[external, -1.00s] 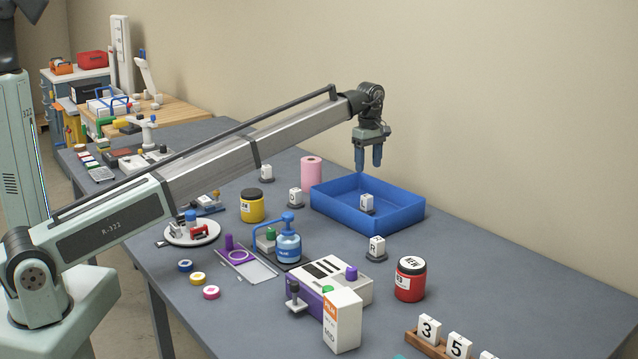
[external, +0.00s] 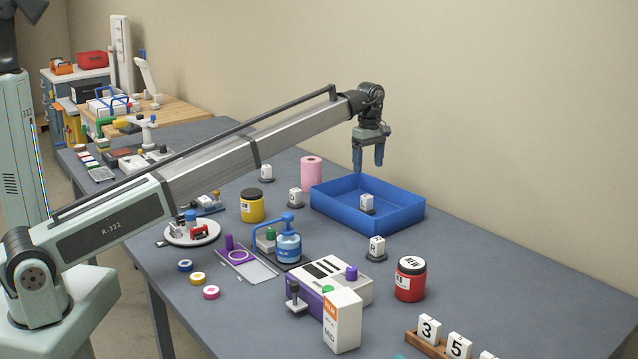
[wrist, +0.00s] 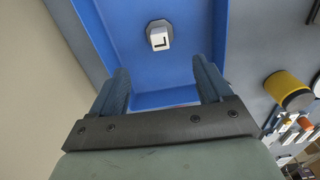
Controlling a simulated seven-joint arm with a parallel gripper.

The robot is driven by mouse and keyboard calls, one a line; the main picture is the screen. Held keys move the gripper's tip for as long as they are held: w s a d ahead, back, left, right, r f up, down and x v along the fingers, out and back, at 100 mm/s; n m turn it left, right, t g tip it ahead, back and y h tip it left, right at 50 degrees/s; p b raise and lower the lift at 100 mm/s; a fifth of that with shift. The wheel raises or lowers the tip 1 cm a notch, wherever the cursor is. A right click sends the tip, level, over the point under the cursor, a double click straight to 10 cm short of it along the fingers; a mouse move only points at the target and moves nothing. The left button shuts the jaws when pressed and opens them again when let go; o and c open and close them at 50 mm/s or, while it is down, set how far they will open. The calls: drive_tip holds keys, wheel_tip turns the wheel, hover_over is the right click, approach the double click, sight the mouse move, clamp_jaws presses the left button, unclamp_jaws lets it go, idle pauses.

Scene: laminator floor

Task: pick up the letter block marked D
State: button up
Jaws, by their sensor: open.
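Several white letter blocks stand on dark bases in the external view. One block (external: 366,203) is inside the blue tray (external: 411,220); in the wrist view this block (wrist: 160,38) shows a dark corner-shaped mark like an L. Another block (external: 377,246), in front of the tray, reads R. The marks on the block left of the tray (external: 294,197) and the far block (external: 266,172) are too small to read surely, so I cannot tell which is D. My gripper (external: 368,166) is open and empty, pointing down above the tray; it also shows in the wrist view (wrist: 162,85).
A pink roll (external: 311,174) stands by the tray's left corner, and a yellow jar (external: 252,206) is farther left. A red jar (external: 410,280), a laminator-like machine (external: 330,282) and a blue pump bottle (external: 288,244) stand nearer. The table right of the tray is clear.

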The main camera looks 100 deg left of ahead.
drive_tip(key=shift+o, duration=0.6)
drive_tip(key=m, duration=3.5)
hover_over(296, 189)
wheel_tip(296, 189, down, 9)
drive_tip(key=shift+s+f, duration=0.1)
drive_tip(key=shift+s, duration=0.05)
drive_tip(key=shift+d+f, duration=0.2)
drive_tip(key=shift+f, duration=2.3)
